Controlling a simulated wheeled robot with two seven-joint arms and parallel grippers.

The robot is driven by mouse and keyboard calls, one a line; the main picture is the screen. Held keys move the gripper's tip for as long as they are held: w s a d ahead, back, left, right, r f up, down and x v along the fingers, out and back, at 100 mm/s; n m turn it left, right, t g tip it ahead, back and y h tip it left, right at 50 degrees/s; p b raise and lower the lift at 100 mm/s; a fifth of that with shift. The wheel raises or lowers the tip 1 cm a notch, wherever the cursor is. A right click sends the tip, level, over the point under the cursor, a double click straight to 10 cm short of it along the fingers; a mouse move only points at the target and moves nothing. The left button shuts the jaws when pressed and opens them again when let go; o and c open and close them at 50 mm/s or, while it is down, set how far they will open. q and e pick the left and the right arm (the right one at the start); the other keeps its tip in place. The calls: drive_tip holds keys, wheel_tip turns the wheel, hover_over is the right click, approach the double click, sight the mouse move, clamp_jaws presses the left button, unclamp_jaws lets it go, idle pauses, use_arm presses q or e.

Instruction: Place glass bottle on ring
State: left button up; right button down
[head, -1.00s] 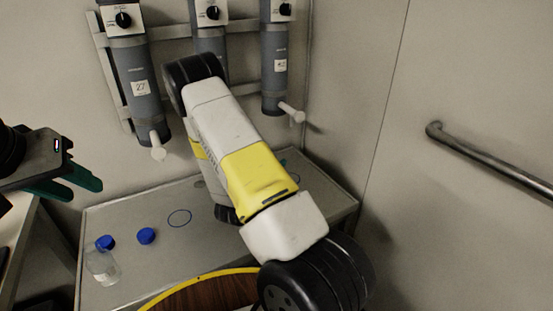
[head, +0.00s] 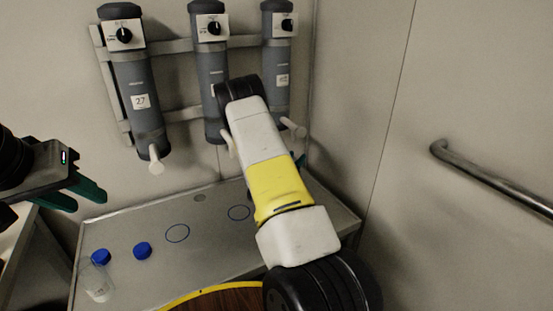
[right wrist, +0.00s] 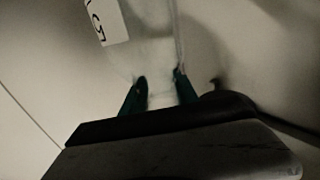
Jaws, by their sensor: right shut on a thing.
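My right gripper (right wrist: 160,92) is shut on the neck of a clear glass bottle (right wrist: 152,50), which has a white label with dark marks. Two thin blue rings are drawn on the grey table, one near the middle (head: 177,233) and one further right (head: 238,212), beside my right arm. Both look empty. My left gripper (head: 75,195) hangs at the left edge with its teal fingers apart and nothing between them.
Another clear bottle (head: 97,287) stands at the table's front left, with a blue cap (head: 101,257) at or behind its top. A second blue cap (head: 142,250) lies nearby. Grey cylinders with spouts (head: 141,110) hang on the back wall. A metal handrail (head: 490,177) runs along the right wall.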

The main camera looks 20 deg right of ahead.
drive_tip(key=shift+w+d+f, duration=0.15)
drive_tip(key=shift+f, duration=0.75)
drive_tip(key=shift+w+d+f, duration=0.1)
drive_tip(key=shift+d+f, duration=0.05)
drive_tip(key=shift+f, duration=0.85)
drive_tip(key=c, duration=0.9)
unclamp_jaws()
drive_tip(key=v, duration=1.2)
drive_tip(key=shift+s, duration=0.1)
